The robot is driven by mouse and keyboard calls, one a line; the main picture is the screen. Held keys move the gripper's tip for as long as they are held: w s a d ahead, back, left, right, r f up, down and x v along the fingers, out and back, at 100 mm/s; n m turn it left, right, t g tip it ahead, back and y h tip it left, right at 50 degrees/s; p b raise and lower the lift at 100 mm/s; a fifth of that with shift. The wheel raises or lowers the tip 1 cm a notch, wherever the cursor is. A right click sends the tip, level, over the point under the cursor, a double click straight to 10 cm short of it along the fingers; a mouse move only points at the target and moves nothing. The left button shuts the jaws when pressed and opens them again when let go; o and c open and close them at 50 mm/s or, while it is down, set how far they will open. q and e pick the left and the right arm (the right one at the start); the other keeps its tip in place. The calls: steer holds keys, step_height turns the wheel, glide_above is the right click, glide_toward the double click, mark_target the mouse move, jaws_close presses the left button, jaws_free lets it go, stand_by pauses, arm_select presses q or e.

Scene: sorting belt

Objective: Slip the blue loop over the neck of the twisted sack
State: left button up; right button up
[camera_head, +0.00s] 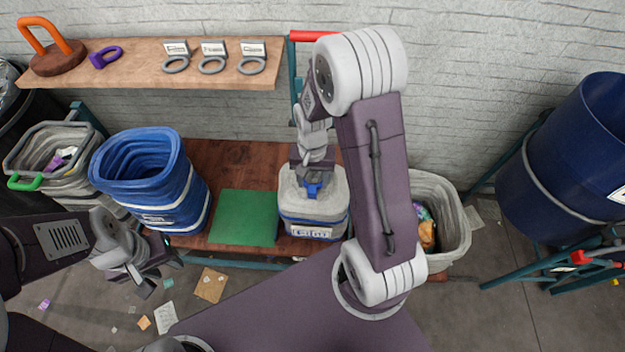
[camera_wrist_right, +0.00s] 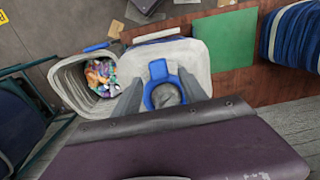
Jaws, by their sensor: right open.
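The twisted sack (camera_head: 330,205) is a pale grey-white bulky thing, with a label on its front, on the brown table beside the green mat. It also shows in the right wrist view (camera_wrist_right: 198,62). The blue loop (camera_head: 315,190) is at the top of the sack; in the right wrist view the blue loop (camera_wrist_right: 160,74) surrounds a dark grey neck (camera_wrist_right: 166,96). My right gripper (camera_head: 312,172) is above the sack, its open fingers on either side of the loop. My left gripper (camera_head: 158,279) looks open and empty, low at the left, away from the sack.
A green mat (camera_head: 245,217) and blue bin (camera_head: 165,218) are left of the sack. A grey bin with litter (camera_head: 455,225) is right. A shelf (camera_head: 130,70) holds an orange loop (camera_head: 42,34), a purple loop (camera_head: 105,57) and three grey rings. A blue barrel (camera_head: 570,150) stands far right.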

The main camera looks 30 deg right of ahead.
step_height(320, 180, up, 9)
steer(key=p, duration=0.1)
steer(key=shift+f, duration=0.2)
stand_by(0.5)
